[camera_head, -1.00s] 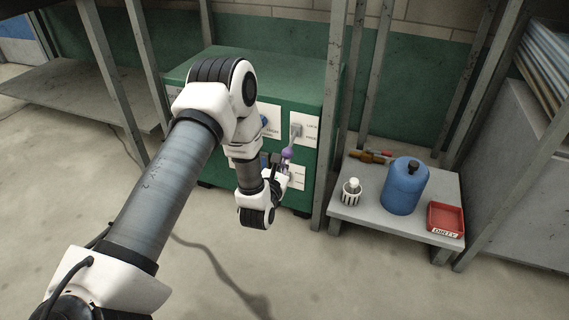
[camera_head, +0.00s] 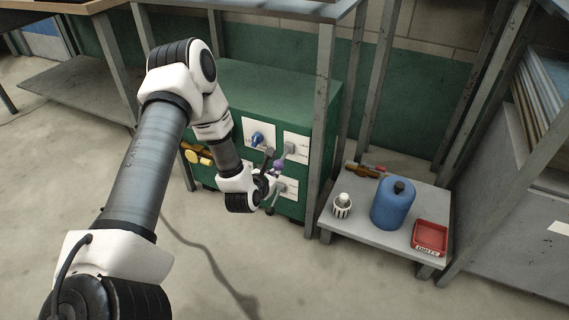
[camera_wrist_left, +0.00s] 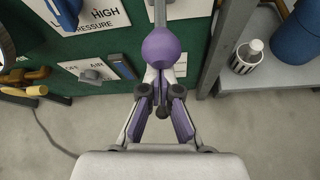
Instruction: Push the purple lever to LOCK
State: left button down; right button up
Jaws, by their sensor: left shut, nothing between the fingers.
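The purple lever is a purple ball (camera_head: 279,164) on a grey shaft, hanging down and slightly left from its pivot on a white label card (camera_head: 297,148) on the green cabinet's front. The card's writing is too small to read now. In the left wrist view the purple ball (camera_wrist_left: 160,47) is ahead, with its shaft running up. My left gripper (camera_head: 271,176) is at the ball's lower left. In the wrist view its fingertips (camera_wrist_left: 160,92) are together and empty, just below the ball. I cannot tell whether they touch it. My right gripper is out of view.
A blue knob (camera_head: 257,139) is left of the lever, and yellow fittings (camera_head: 197,154) are farther left. A grey post (camera_head: 322,120) stands right of the cabinet. A low shelf holds a blue jug (camera_head: 393,205), a striped cup (camera_head: 342,207) and a red tray (camera_head: 430,237).

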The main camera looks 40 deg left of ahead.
aim_at(276, 161)
pick_arm(q)
notch_tip(276, 161, up, 3)
jog(key=g+p, duration=0.2)
jog(key=p, duration=0.1)
jog(key=shift+r+h, duration=0.2)
jog(key=shift+h, duration=0.1)
jog(key=shift+r+g+h+p, duration=0.3)
jog(key=shift+r+g+p, duration=0.25)
jog(key=shift+g+p, duration=0.35)
jog(key=shift+r, duration=0.35)
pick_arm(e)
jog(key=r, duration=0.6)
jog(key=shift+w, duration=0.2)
pick_arm(q)
jog(key=shift+w+a+r, duration=0.1)
